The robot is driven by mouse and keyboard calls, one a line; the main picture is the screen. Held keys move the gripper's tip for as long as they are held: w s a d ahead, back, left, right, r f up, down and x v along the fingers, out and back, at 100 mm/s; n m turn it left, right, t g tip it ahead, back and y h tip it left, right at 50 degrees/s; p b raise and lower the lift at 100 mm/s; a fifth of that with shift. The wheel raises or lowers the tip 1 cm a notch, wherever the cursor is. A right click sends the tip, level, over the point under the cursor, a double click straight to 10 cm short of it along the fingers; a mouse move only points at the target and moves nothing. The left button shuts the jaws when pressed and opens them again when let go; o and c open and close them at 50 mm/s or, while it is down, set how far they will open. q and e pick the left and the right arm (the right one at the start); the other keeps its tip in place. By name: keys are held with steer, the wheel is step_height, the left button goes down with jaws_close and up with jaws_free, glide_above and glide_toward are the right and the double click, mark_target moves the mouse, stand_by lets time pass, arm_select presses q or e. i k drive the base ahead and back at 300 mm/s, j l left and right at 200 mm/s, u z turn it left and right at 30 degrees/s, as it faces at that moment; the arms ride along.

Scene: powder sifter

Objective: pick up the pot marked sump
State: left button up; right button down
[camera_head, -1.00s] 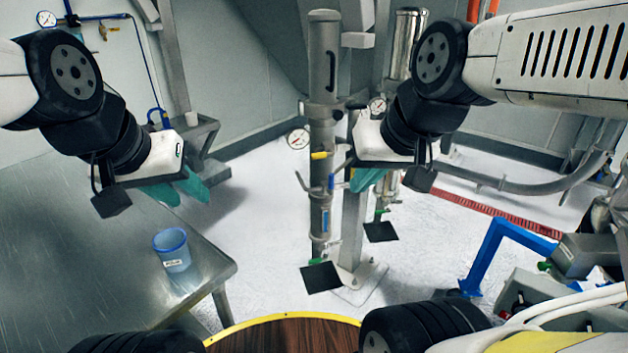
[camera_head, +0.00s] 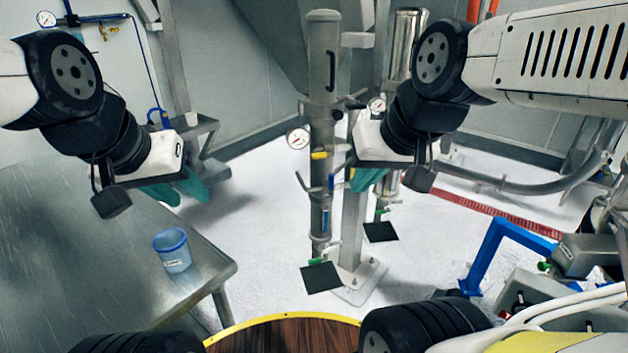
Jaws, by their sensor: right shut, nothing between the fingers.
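A small blue see-through pot (camera_head: 172,250) with a white label stands upright on the metal table at the lower left. The label's writing is too small to read. My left gripper (camera_head: 182,192) has teal fingers that stand apart. It is empty, above and beyond the pot in the picture, and not touching it. My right gripper (camera_head: 367,180) is shut and empty in front of the grey column, well to the right of the pot. Its fingers are partly hidden by its own housing.
The metal table (camera_head: 80,260) is otherwise bare, with its edge just right of the pot. A grey upright column (camera_head: 322,130) with a gauge (camera_head: 298,138) and valves stands in the middle. A blue frame (camera_head: 487,250) stands at the right. White floor lies between table and column.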

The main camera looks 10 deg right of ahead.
mark_target(171, 246)
steer(key=k+u, duration=0.1)
steer(key=u, duration=0.35)
steer(key=k+u, duration=0.15)
steer(key=u, duration=0.3)
